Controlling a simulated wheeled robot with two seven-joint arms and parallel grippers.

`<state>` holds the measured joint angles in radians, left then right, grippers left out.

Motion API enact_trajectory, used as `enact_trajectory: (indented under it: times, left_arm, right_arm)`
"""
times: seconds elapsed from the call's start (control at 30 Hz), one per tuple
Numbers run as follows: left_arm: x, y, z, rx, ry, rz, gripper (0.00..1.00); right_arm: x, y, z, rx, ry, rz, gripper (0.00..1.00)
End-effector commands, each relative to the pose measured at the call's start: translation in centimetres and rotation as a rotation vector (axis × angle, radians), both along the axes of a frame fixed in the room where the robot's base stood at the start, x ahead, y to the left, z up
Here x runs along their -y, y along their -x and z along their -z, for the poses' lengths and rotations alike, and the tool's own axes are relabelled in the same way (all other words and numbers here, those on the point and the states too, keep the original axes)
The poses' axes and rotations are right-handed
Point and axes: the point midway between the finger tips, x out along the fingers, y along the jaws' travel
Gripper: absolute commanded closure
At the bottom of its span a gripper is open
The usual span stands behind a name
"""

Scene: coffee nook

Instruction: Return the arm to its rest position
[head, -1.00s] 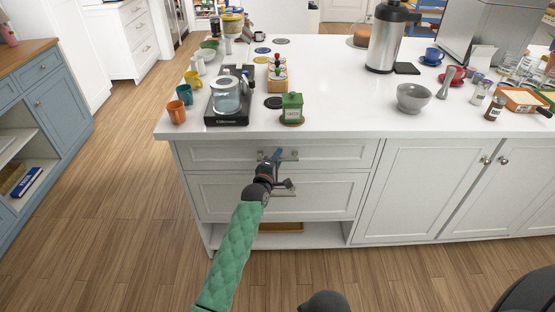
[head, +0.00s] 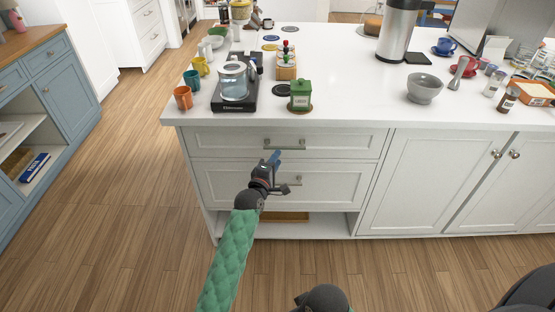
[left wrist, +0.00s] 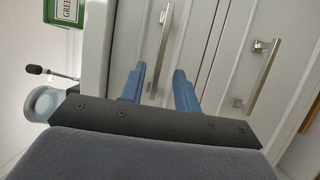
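My left gripper (head: 272,158) is in front of the white drawer unit, just below and left of the upper drawer's handle (head: 285,144). In the left wrist view its two blue fingers (left wrist: 160,84) stand apart with nothing between them. The upper handle (left wrist: 160,50) and the lower handle (left wrist: 263,76) lie beyond the fingertips, apart from them. The upper drawer (head: 345,143) and lower drawer (head: 335,188) look shut. My left arm's green sleeve (head: 230,258) runs down to the bottom edge.
An open shelf (head: 325,225) is below the drawers. Wooden floor (head: 130,200) lies clear to the left, before a blue cabinet (head: 68,95).

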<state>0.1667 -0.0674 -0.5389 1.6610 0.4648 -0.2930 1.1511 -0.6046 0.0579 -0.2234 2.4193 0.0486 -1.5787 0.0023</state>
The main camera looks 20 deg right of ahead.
Motion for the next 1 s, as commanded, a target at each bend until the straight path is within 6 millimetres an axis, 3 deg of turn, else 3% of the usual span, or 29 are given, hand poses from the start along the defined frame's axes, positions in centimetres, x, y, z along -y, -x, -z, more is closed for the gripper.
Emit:
enact_trajectory:
  times: [0.37,0.47,0.57,0.77,1.0]
  left_arm:
    - [0.0,0.0,0.1,-0.001,-0.002,0.0,0.68]
    - [-0.5,0.0,1.2,-0.009,-0.03,-0.008,0.68]
    - [-1.8,0.3,4.4,-0.024,-0.111,-0.023,0.68]
    - [-6.7,2.6,14.7,-0.077,-0.376,-0.044,0.68]
    - [-13.3,8.5,26.6,-0.148,-0.69,-0.005,0.68]
  right_arm:
    - [-0.3,-0.1,-0.3,0.005,-0.006,0.003,0.16]
    - [-0.3,-0.5,0.3,0.004,-0.003,0.003,0.16]
    - [-0.4,-1.2,2.4,-0.001,0.007,0.004,0.16]
    - [-0.3,-2.9,9.4,-0.009,0.031,0.009,0.16]
    - [0.6,-3.2,17.8,-0.014,0.059,0.013,0.16]
